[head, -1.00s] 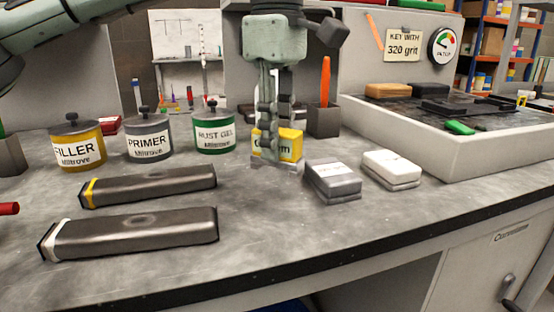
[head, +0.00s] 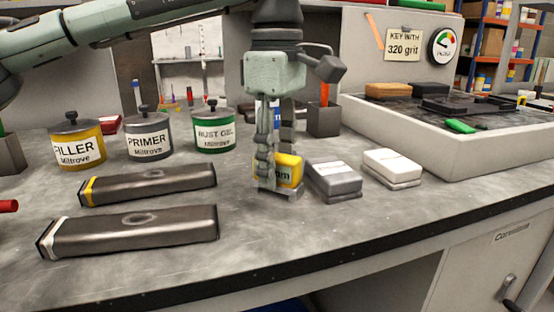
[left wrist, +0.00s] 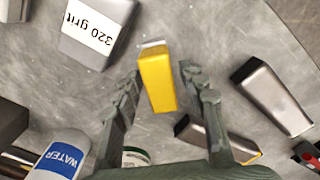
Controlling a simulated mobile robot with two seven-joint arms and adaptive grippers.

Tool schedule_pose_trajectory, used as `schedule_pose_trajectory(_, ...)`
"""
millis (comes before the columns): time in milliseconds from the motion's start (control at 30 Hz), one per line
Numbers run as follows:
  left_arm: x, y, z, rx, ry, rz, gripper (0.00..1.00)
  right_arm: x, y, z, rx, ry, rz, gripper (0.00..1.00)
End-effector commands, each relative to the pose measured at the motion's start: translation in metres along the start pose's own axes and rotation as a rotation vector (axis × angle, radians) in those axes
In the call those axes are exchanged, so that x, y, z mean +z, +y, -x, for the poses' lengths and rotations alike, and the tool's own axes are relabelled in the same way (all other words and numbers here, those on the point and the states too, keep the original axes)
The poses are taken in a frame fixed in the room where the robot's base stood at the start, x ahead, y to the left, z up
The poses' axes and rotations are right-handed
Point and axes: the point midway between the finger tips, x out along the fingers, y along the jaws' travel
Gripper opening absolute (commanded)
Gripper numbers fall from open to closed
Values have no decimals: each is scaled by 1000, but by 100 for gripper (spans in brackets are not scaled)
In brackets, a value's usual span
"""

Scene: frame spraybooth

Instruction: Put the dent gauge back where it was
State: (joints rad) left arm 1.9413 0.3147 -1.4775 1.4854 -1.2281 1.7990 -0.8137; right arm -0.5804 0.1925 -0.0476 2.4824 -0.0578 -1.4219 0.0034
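The dent gauge (head: 291,168), as I take it, is a yellow block with partly hidden lettering and a grey foot. It stands upright on the bench, left of the grey sanding block. My left gripper (head: 272,180) points down around it, one finger covering its left part. In the left wrist view the gauge (left wrist: 157,78) lies between the two fingertips (left wrist: 160,68). A strip of bench shows between it and the right-hand finger, so the gripper looks open; contact on the other side is unclear. My right gripper is not in view.
The grey block (head: 333,180) and white block (head: 391,166) stand close on the right. Two dark metal bars (head: 150,185) (head: 130,233) lie left. FILLER (head: 78,146), PRIMER (head: 149,138) and RUST GEL (head: 213,130) tins stand behind. Bench is clear in front.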

Motion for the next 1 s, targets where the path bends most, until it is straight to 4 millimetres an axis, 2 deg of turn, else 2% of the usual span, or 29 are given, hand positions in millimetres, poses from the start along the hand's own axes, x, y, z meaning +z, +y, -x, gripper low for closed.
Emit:
schedule_pose_trajectory(400, 0, 0, 5, 1, 1, 0, 46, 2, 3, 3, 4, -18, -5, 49)
schedule_pose_trajectory(567, 1, 0, 34, 3, 0, -1, 46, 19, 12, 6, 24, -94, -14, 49)
schedule_pose_trajectory(700, 1, 0, 67, 2, 0, 0, 46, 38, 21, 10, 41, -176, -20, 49)
schedule_pose_trajectory(900, 0, 0, 105, 1, 0, 0, 46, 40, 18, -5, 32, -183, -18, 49)
schedule_pose_trajectory(1000, 0, 0, 116, 1, 1, 0, 46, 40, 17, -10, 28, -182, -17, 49)
